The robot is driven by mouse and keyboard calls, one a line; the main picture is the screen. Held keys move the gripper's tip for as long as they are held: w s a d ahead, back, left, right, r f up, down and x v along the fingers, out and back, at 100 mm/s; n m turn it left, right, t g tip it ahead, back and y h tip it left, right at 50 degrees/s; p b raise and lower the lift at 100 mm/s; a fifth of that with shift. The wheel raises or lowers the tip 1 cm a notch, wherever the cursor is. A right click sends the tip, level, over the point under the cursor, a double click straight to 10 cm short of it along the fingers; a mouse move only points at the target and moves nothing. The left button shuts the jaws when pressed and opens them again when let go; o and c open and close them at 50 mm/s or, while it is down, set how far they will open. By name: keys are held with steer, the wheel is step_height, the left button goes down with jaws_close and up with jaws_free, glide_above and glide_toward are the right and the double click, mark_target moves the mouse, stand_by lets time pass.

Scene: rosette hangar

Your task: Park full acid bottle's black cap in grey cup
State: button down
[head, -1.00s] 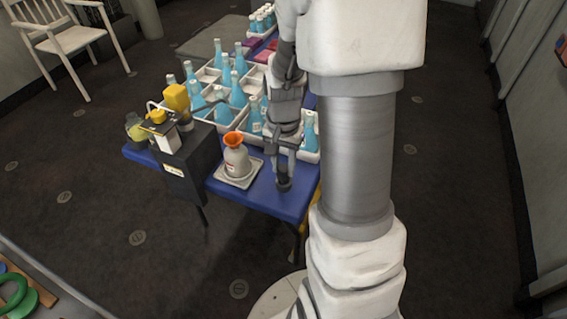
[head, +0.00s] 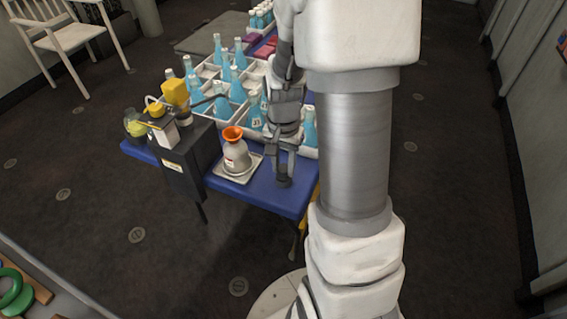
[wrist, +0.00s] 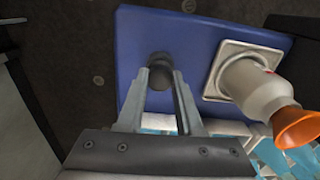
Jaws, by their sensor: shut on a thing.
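My gripper (head: 283,167) points down at the front right corner of the blue table, right of the white bottle. Its jaws are shut on a small dark thing (wrist: 166,77), seemingly the black cap, partly hidden by the fingers. A dark grey round thing (head: 283,182), seemingly the grey cup, is directly below the fingertips; its rim (wrist: 159,59) shows just beyond them in the wrist view. I cannot tell whether the cap is inside or above it. A white bottle (head: 236,158) with an orange funnel-shaped top (head: 232,134) stands on a pale square tray (head: 222,172).
The blue table (head: 262,190) carries pale crates with several blue bottles (head: 236,90) behind my gripper. A black box (head: 188,172) with yellow-topped equipment (head: 176,92) is at the left. Bare table lies between the tray and my gripper.

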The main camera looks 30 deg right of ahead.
steer(key=shift+c, duration=2.4)
jaws_free()
steer(key=shift+o, duration=0.3)
steer(key=o, duration=0.4)
steer(key=shift+r+p, duration=2.65)
steer(key=shift+r, duration=0.3)
